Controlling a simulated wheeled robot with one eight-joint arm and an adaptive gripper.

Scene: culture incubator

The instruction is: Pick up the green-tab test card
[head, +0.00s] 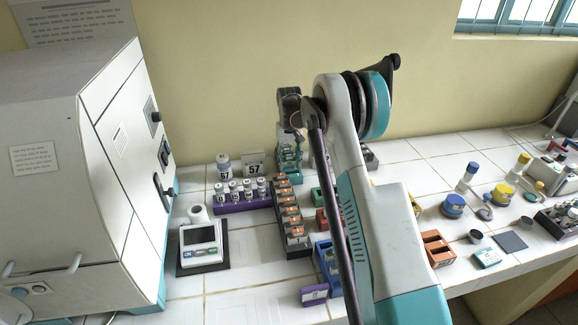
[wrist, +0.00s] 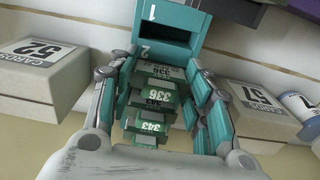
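A teal card rack (wrist: 170,38) with slots marked 1 and 2 fills the upper middle of the wrist view. It also shows at the back of the bench in the head view (head: 289,168). Several green-tabbed cards stand in a row there, including one marked 336 (wrist: 154,92) and one marked 343 (wrist: 150,128). My gripper (wrist: 158,68) is open, its two fingers on either side of the cards. Whether the fingers touch a card I cannot tell.
A box marked 52 (wrist: 38,72) and a box marked 57 (wrist: 262,112) flank the rack. In the head view, a dark rack of orange-labelled items (head: 290,217) and a purple vial rack (head: 243,203) stand close by. The incubator (head: 75,175) is at the left.

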